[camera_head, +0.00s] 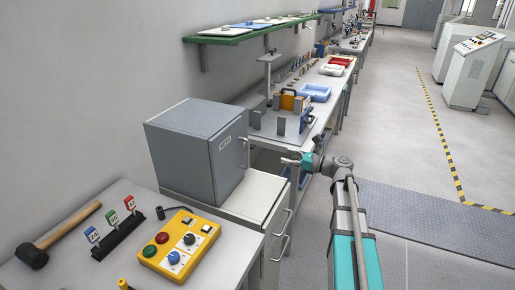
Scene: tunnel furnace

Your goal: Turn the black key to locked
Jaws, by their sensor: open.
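The yellow control box (155,262) lies on the bench at the lower left. A black key or knob (189,239) sits on a white plate on its top, above and right of a blue knob (174,257). Which way the black one is turned is too small to tell. A red button (148,251) and a green button (162,237) are on the box's left side. My gripper (287,159) is open and empty.
A grey cabinet (180,150) stands behind the box. A hammer (70,235), a black rack with coloured tags (118,236) and a small black-headed item (162,212) lie around the box. A yellow item (123,284) stands at the front edge.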

